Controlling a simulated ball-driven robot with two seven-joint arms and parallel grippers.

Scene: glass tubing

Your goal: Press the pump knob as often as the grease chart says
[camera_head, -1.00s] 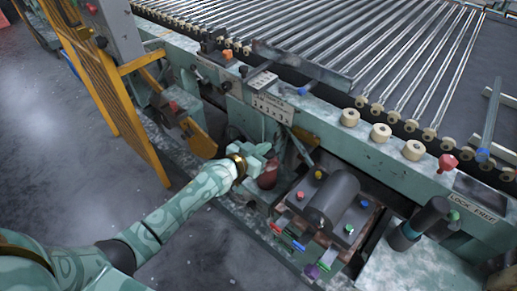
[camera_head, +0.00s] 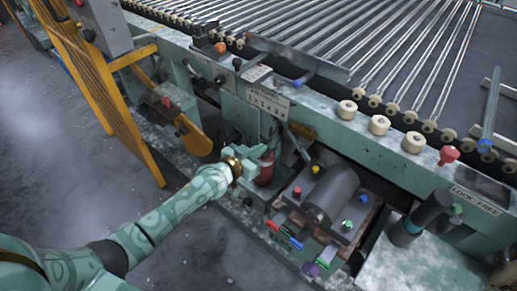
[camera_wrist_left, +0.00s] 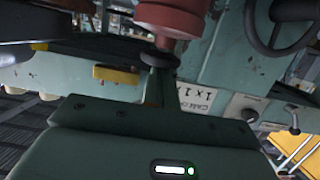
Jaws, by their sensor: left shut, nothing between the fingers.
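The grease chart appears to be the pale plate (camera_head: 268,103) on the green machine frame. Its small marks look like "1 x 1 x 3", but I cannot read them surely. The plate also shows in the left wrist view (camera_wrist_left: 203,97), partly cut off by my gripper. A red cylinder (camera_head: 265,170), perhaps the pump's body, stands low beside my left gripper (camera_head: 240,155). In the left wrist view the red cylinder (camera_wrist_left: 170,18) is close, with a dark round disc at its end, perhaps the knob. My left gripper is shut and empty. My right gripper is out of view.
A grey motor (camera_head: 330,192) with several coloured knobs sits right of the red cylinder. A yellow guard (camera_head: 105,85) and a yellow lever (camera_head: 195,137) stand to the left. Metal rollers fill the back. The floor (camera_head: 60,180) at left is clear.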

